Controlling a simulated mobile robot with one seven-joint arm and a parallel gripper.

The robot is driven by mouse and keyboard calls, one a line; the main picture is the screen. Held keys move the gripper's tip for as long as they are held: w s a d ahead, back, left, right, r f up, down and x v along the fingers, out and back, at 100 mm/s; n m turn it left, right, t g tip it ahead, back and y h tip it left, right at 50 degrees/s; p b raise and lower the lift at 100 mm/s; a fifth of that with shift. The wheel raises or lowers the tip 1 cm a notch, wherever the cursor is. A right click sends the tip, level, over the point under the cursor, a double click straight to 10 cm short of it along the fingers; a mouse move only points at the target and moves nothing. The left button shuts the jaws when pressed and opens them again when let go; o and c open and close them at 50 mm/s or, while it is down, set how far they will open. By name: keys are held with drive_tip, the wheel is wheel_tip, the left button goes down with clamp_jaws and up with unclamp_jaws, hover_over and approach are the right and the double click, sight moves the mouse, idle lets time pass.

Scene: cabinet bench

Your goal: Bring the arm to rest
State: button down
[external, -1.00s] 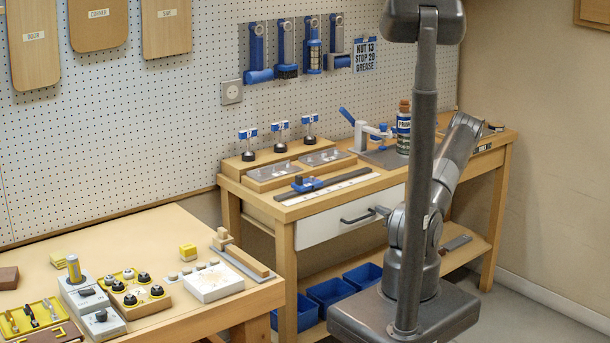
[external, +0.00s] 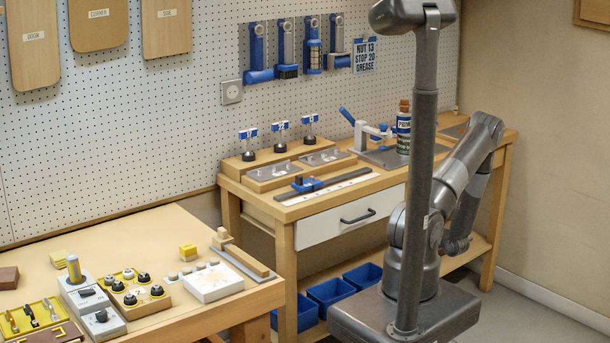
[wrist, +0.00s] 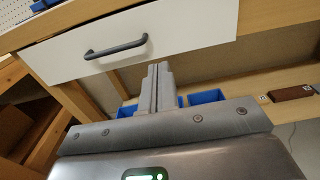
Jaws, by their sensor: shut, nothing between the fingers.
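In the wrist view my gripper (wrist: 158,70) is shut, its two grey fingers together with nothing between them. It points toward the bench below the white drawer (wrist: 190,30) and its dark handle (wrist: 116,49). It looks apart from both. In the external view my arm (external: 455,185) is folded at the elbow, with its forearm hanging down beside the bench's right part. The fingers cannot be made out there. The white drawer (external: 330,228) looks closed, and its handle (external: 358,216) is free.
Blue bins (external: 331,292) stand on the lower shelf (external: 467,253). The wooden bench (external: 290,213) carries fixtures, a blue-handled clamp (external: 362,130) and a labelled bottle (external: 403,128). A second table (external: 130,240) with small parts stands at left. Floor at right (external: 540,305) is clear.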

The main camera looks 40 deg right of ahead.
drive_tip(key=w+a+r+n+g+y, duration=0.3)
drive_tip(key=a+r+n+g+y, duration=0.25)
drive_tip(key=a+r+n, duration=0.6)
drive_tip(key=w+a+r+n+g+y, duration=0.2)
drive_tip(key=a+r+n+g+y, duration=0.45)
drive_tip(key=a, duration=0.85)
drive_tip(key=s+a+r+n+h, duration=0.6)
drive_tip(key=s+r+n, duration=0.1)
drive_tip(key=r+n, duration=0.2)
drive_tip(key=s+a+r+n+h, duration=0.5)
drive_tip(key=s+r+n+h, duration=0.1)
drive_tip(key=s+r+n, duration=0.2)
drive_tip(key=shift+s+a+r+n, duration=0.3)
drive_tip(key=shift+a+r+n, duration=0.05)
drive_tip(key=shift+r+n, duration=0.2)
